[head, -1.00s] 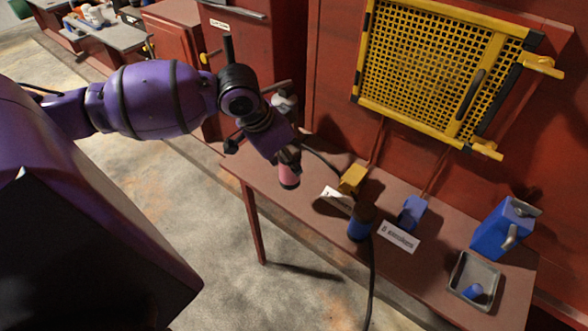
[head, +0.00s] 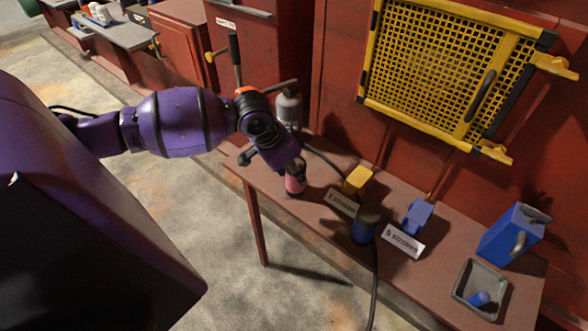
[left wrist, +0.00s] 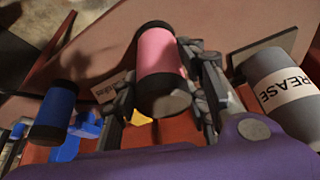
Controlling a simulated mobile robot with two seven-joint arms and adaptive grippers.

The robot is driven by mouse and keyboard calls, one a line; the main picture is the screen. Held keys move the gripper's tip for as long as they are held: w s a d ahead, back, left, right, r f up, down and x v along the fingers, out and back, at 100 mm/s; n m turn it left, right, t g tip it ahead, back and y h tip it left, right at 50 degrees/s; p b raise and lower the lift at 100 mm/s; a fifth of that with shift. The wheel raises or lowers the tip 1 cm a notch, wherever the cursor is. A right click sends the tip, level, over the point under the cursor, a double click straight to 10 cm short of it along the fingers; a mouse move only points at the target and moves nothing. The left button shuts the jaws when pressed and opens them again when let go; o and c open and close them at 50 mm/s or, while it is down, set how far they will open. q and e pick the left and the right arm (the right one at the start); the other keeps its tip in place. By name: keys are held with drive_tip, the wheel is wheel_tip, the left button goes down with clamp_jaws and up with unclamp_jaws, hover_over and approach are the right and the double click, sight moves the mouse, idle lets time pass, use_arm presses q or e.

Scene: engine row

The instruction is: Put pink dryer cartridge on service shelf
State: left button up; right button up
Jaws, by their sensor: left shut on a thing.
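The pink dryer cartridge (head: 295,184) has dark ends and is in my left gripper (head: 292,170), over the left part of the red-brown shelf (head: 325,222) near its front edge. It looks nearly upright; I cannot tell whether its base touches the surface. In the left wrist view, the pink cartridge (left wrist: 158,52) sits between the two fingers of my left gripper (left wrist: 166,72), which is shut on it. My right gripper is not in view.
A blue cartridge (head: 365,226) stands right of the pink one, by a hanging dark hose (head: 374,280). A grease can (head: 289,106) stands behind my gripper. Yellow (head: 357,180) and blue (head: 416,217) blocks, label cards, a blue can (head: 510,236) and a grey tray (head: 462,288) lie farther right.

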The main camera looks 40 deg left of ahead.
use_arm(q)
drive_tip(key=o, duration=1.4)
drive_tip(key=shift+f, duration=0.1)
drive_tip(key=shift+c, duration=0.2)
drive_tip(key=shift+r, duration=0.2)
drive_tip(key=p+v, duration=0.1)
drive_tip(key=v, duration=1.1)
drive_tip(key=shift+p, duration=0.4)
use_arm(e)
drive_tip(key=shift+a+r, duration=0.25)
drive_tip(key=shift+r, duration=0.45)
use_arm(q)
drive_tip(key=shift+f, duration=0.1)
